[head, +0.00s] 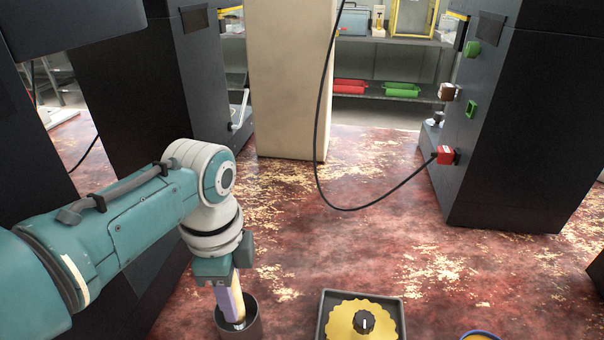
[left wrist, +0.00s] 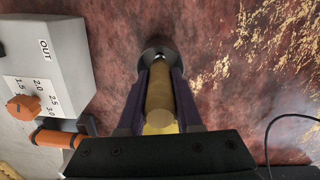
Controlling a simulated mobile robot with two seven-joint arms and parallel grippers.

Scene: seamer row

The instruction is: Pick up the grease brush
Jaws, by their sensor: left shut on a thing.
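The grease brush shows in the left wrist view as a tan, round handle (left wrist: 160,98) between the two dark purple fingers of my left gripper (left wrist: 160,82). The gripper is shut on this handle. In the head view my left gripper (head: 230,299) points down at the bottom, left of centre, with a yellowish strip of the handle (head: 237,284) beside a finger. A dark round cup (head: 251,324) is directly below, and the lower end of the brush appears to be at or inside its mouth. The bristles are hidden. My right gripper is out of view.
Right of the cup is a dark tray (head: 321,318) holding a yellow part with a black knob (head: 364,322). A grey box marked OUT (left wrist: 45,55), with an orange knob (left wrist: 22,107), shows in the left wrist view. A black cable (head: 317,150) hangs towards the right cabinet (head: 520,130).

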